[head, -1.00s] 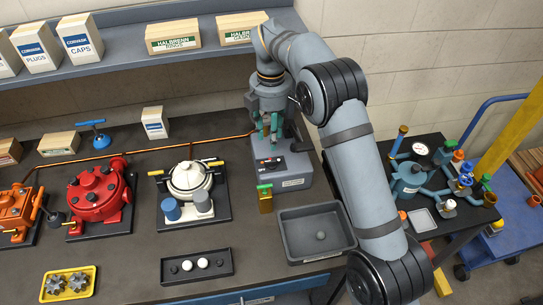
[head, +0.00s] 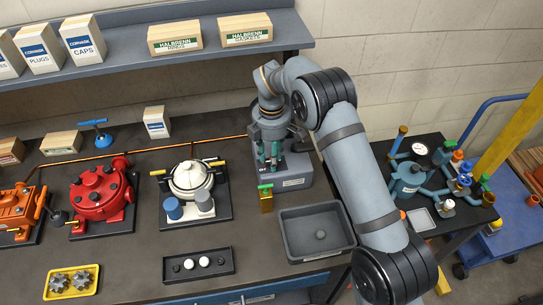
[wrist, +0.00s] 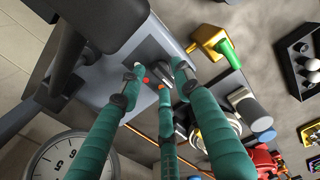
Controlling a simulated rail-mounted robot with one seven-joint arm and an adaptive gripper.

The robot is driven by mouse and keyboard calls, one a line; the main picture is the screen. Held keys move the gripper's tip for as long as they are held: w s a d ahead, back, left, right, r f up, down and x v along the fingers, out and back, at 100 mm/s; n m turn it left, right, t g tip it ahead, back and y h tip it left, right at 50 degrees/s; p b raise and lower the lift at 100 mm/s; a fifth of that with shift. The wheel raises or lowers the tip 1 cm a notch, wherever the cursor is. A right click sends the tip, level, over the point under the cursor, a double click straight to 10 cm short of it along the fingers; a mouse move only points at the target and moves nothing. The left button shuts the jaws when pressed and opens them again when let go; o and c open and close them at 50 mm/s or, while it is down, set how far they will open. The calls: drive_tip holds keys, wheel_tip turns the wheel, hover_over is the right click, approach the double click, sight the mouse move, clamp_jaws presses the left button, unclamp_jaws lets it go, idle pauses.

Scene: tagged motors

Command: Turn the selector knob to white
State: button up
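The selector box (head: 294,180) is a grey unit at the back right of the bench. Its dark top panel (wrist: 150,52) shows in the wrist view with a red mark, a pale mark and an orange mark. A dark selector knob (wrist: 160,72) appears among these marks, partly hidden by the fingers; I cannot tell which mark it points to. My gripper (head: 268,160) is directly over the panel, fingers pointing down. In the wrist view its teal fingers (wrist: 158,76) are spread apart around the knob area, with no clear grip on it.
A grey tray (head: 285,240) lies nearer the front, and a white motor (head: 190,180) stands to the left. The shelf (head: 200,58) is behind.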

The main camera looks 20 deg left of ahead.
drive_tip(key=shift+c, duration=1.1)
clamp_jaws()
